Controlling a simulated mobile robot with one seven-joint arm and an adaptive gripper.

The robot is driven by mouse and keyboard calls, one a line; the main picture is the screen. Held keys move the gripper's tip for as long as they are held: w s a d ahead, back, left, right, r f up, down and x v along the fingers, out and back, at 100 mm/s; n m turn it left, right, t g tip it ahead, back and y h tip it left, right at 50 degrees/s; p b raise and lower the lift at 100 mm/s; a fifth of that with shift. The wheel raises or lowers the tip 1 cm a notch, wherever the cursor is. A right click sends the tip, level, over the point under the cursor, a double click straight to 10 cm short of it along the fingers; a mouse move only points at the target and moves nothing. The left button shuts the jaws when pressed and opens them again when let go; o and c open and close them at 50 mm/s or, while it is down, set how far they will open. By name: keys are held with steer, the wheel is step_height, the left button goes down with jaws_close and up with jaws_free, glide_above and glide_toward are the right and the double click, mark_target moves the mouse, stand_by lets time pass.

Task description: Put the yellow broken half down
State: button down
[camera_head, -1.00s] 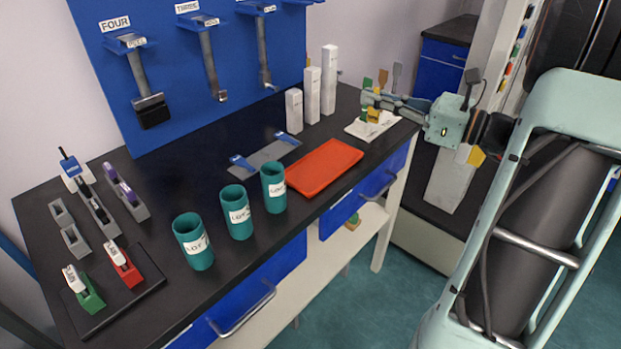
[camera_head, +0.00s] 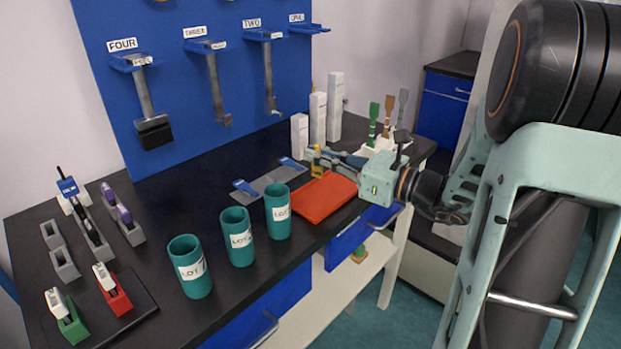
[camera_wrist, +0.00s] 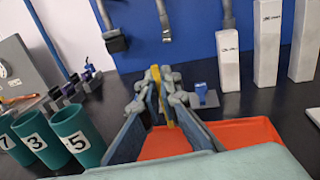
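The yellow broken half (camera_wrist: 155,74) is pinched between the fingertips of my gripper (camera_wrist: 162,90) in the wrist view. In the head view it shows as a small yellow piece (camera_head: 317,158) at the tips of my gripper (camera_head: 322,160). The gripper is above the red-orange tray (camera_head: 328,198), near its back left part. The yellow half is held upright, apart from the tray as far as I can tell. The tray also shows below the fingers in the wrist view (camera_wrist: 245,133). It looks empty where it is not covered by my gripper.
Three green lot cups (camera_head: 240,238) stand left of the tray. A white holder with coloured pieces (camera_head: 378,146) stands right of the boxes.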

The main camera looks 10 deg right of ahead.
steer(key=f, duration=0.1)
steer(key=a+f+b, duration=0.1)
steer(key=f, duration=0.1)
steer(key=f+b, duration=0.1)
steer(key=shift+w+a+f, duration=0.15)
steer(key=shift+a+f, duration=0.1)
steer(key=shift+f, duration=0.15)
steer(key=shift+f, duration=0.1)
steer(key=c, duration=2.6)
jaws_free()
steer(key=shift+f, duration=0.1)
steer(key=shift+c, duration=0.2)
steer(key=o, duration=0.5)
steer(key=shift+r, duration=0.25)
steer(key=p+v, duration=0.2)
steer(key=v, duration=1)
